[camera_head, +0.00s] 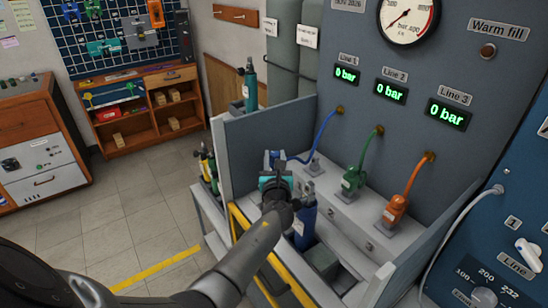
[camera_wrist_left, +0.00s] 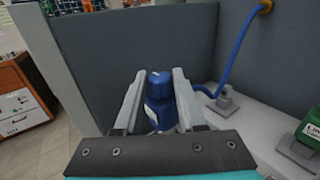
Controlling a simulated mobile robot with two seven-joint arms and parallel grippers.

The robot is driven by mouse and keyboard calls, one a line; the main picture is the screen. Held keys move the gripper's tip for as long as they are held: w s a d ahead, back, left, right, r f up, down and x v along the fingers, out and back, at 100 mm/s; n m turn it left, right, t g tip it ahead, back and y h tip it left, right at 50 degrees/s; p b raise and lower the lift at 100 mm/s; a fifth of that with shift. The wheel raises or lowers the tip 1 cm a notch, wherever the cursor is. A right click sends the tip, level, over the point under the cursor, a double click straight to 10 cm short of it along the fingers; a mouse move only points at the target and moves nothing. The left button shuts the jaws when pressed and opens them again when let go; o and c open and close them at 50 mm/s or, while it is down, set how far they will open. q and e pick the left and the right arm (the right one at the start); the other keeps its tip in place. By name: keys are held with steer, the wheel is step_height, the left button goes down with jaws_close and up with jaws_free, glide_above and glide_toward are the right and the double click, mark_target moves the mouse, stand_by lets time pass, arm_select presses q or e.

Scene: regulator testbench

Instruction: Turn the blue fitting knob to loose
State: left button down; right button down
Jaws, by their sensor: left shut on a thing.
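The blue fitting knob (camera_wrist_left: 160,84) stands between the two pale fingers of my left gripper (camera_wrist_left: 159,76) in the left wrist view. The fingers are closed on its sides. A blue hose (camera_head: 325,129) runs from the panel down to that spot. My right gripper is not in view.
A green fitting (camera_head: 352,180) and an orange fitting (camera_head: 396,208) stand to the right on the bench. Line displays on the panel read 0 bar. A blue bottle (camera_head: 306,222) stands close beside my left wrist. A grey side wall (camera_head: 265,125) bounds the bench.

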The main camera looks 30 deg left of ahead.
arm_select(q)
steer(key=shift+n+g+y, duration=0.3)
steer(key=shift+y, duration=0.1)
steer(key=shift+c, duration=2.4)
jaws_free()
steer(key=p+v, duration=0.2)
steer(key=v, duration=1.3)
steer(key=shift+s+d, duration=0.1)
